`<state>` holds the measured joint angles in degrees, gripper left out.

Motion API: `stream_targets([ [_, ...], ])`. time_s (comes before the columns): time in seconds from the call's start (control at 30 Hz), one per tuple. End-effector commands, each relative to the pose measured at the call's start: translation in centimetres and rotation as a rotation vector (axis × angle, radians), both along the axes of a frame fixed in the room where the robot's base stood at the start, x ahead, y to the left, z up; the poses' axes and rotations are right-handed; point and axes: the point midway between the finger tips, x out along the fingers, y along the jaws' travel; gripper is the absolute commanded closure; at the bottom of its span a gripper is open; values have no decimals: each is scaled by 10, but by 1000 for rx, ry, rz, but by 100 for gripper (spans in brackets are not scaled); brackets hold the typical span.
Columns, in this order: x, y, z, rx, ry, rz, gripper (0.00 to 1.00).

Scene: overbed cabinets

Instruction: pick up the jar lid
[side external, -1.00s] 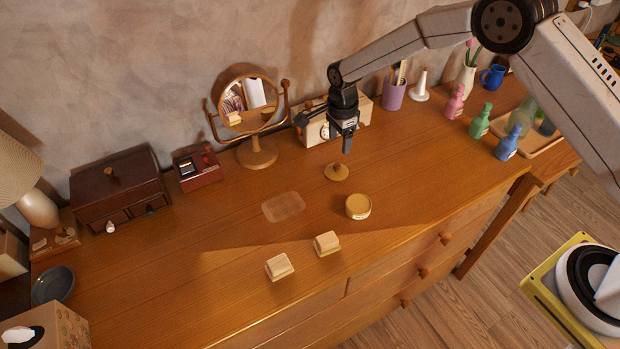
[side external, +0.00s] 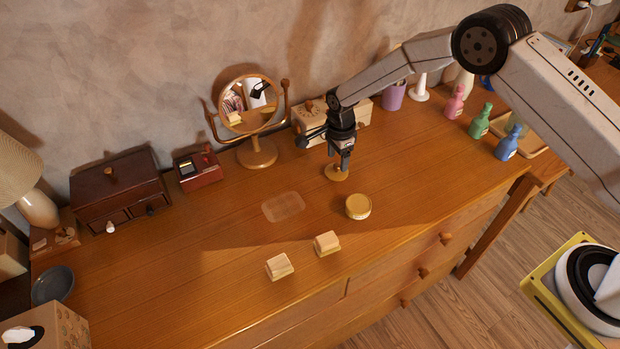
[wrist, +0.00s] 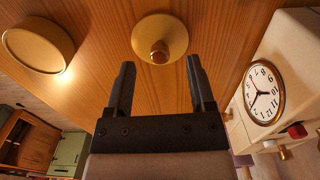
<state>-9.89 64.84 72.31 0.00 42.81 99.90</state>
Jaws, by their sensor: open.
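The jar lid (side external: 336,173) is a round yellow-tan disc with a small knob, lying on the wooden dresser top. In the wrist view the lid (wrist: 160,38) shows with its brown knob just beyond and between my fingertips. My gripper (wrist: 157,72) is open and empty, its two dark fingers spread to either side of the knob's line. In the side external view my gripper (side external: 343,166) hangs pointing down right above the lid and hides part of it. I cannot tell whether a finger touches the lid.
A round yellow tin (side external: 358,207) stands in front of the lid. A box with a clock face (side external: 312,118) is close behind my gripper. A round mirror (side external: 248,105) stands to the left. Two small blocks (side external: 327,243) lie nearer the front.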

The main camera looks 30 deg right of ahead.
Motion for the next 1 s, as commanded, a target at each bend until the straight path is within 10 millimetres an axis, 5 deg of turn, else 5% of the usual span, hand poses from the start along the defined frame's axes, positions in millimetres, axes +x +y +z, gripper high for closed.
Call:
stream_targets([
  [0.2, 0, 0, -18, 2, -1, 0, 30],
  [0.77, 0, 0, -19, 2, -2, 0, 30],
  [1.0, 0, 0, -19, 2, -2, 0, 100],
])
